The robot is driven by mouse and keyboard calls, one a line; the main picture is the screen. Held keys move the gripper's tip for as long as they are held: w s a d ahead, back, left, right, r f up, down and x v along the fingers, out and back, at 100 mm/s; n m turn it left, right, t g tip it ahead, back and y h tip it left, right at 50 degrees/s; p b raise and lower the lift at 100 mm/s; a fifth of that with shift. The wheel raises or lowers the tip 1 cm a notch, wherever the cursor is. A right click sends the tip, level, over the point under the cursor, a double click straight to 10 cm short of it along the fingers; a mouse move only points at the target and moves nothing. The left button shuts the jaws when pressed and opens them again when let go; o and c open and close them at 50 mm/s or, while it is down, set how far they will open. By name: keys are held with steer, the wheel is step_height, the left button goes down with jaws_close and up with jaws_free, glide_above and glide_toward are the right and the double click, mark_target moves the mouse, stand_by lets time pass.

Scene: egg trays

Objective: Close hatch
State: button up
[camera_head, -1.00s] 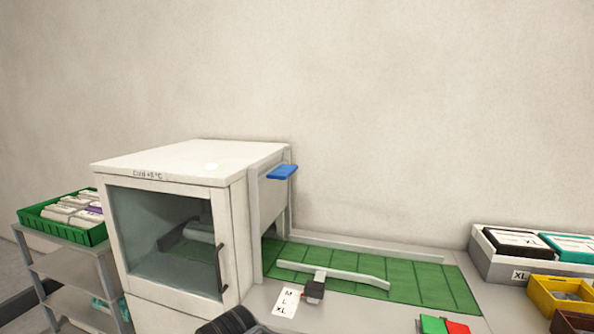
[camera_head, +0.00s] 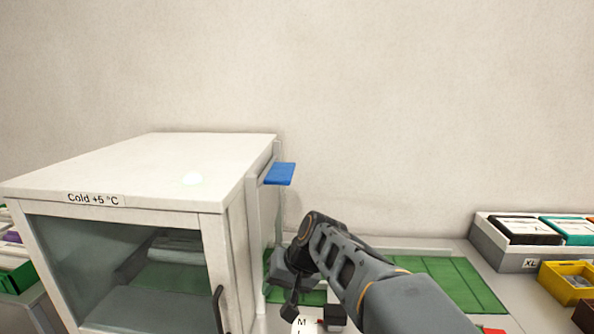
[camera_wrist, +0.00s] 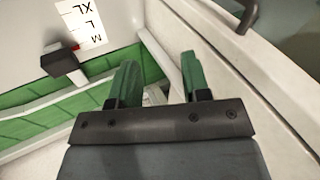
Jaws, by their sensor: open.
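The hatch is a pale panel (camera_head: 267,212) in a frame on the right side of the white cold cabinet (camera_head: 130,175). Its blue handle (camera_head: 281,174) sticks out near the cabinet top, so the hatch appears raised; the opening below it is mostly hidden by my arm. My gripper (camera_head: 302,302) is low beside the cabinet, below the handle and apart from it. In the wrist view my gripper (camera_wrist: 160,78) is open with nothing between its green fingers, pointing down past the cabinet side.
A green belt (camera_head: 445,280) runs right of the cabinet. The cabinet's glass door (camera_head: 130,270) is shut. Bins (camera_head: 485,243) stand at far right. The wall area above the belt is clear.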

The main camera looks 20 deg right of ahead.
steer(key=w+d+r+m+t+y, duration=0.25)
steer(key=w+d+r, duration=0.25)
steer(key=w, duration=0.5)
steer(key=m+t+y+p, duration=0.2)
steer(key=m+t+y, duration=0.2)
steer(key=t, duration=0.4)
glide_toward(289, 171)
steer(key=p+x, duration=0.1)
steer(key=x, duration=0.2)
steer(key=p+x, duration=0.2)
steer(key=x, duration=0.2)
steer(key=f+p+x, duration=0.1)
steer(key=x, duration=0.2)
steer(key=shift+w, duration=0.2)
jaws_close()
